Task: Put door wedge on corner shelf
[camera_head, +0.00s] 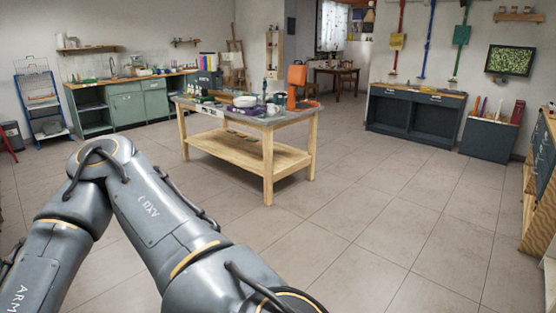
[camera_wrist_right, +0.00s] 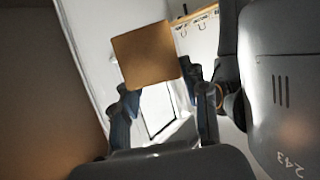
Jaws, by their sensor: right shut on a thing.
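In the right wrist view my right gripper (camera_wrist_right: 160,84) is shut on a tan, square-faced block, the door wedge (camera_wrist_right: 144,54). It holds the wedge up between its two dark fingers, clear of any surface that I can see. The wedge's sloping side does not show. In the head view a tall, narrow wooden shelf (camera_head: 272,52) stands against the back wall. I cannot tell whether this is the corner shelf. A grey arm of mine crosses the lower left of the head view. Neither gripper shows in the head view, and my left gripper is out of sight.
A wooden workbench (camera_head: 268,150) with cluttered top stands mid-room. A green cabinet counter (camera_head: 127,107) lines the left wall beside a blue rack (camera_head: 40,104). Dark cabinets (camera_head: 413,116) stand at the back right. A chalkboard (camera_head: 543,150) is at the right edge. The tiled floor at right is clear.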

